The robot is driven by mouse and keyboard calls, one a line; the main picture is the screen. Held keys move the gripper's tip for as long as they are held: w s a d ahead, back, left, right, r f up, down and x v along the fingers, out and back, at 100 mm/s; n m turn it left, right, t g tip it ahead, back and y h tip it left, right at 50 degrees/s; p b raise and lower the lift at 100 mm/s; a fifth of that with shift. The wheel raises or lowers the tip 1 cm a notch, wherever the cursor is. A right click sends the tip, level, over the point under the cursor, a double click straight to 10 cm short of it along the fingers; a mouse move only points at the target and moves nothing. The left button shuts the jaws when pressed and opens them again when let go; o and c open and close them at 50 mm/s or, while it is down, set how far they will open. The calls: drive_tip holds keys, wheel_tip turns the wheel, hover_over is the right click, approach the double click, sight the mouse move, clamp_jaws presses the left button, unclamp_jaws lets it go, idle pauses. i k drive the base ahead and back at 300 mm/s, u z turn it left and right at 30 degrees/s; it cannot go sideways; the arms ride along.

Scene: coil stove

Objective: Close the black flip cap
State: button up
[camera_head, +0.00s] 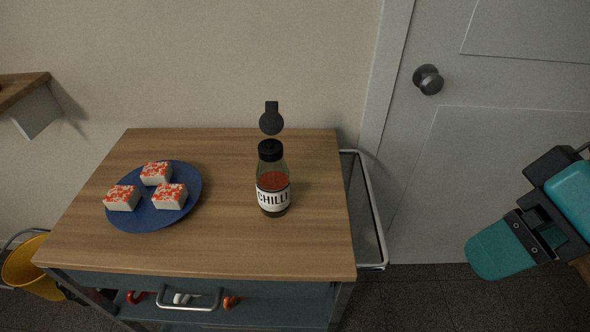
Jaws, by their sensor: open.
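A clear bottle of red chilli (273,182) with a white label reading CHILLI stands upright on the wooden cart top. Its neck carries a black collar (270,150). The black flip cap (271,119), a round disc with a small tab on top, is raised above the collar, so it stands open. A thin gap shows between disc and collar, and the hinge cannot be made out. A teal and black part of my arm is at the right edge, well apart from the bottle.
A blue plate (182,211) with several white, red-topped pieces lies left of the bottle. The wooden top (225,249) is clear in front of the bottle. A metal rail (372,204) is on the cart's right side, near a door with a dark knob (428,80).

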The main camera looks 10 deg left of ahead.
sight(271, 123)
drive_tip(key=k, duration=1.25)
drive_tip(key=u, duration=0.95)
drive_tip(key=i, duration=1.45)
drive_tip(key=z, duration=0.5)
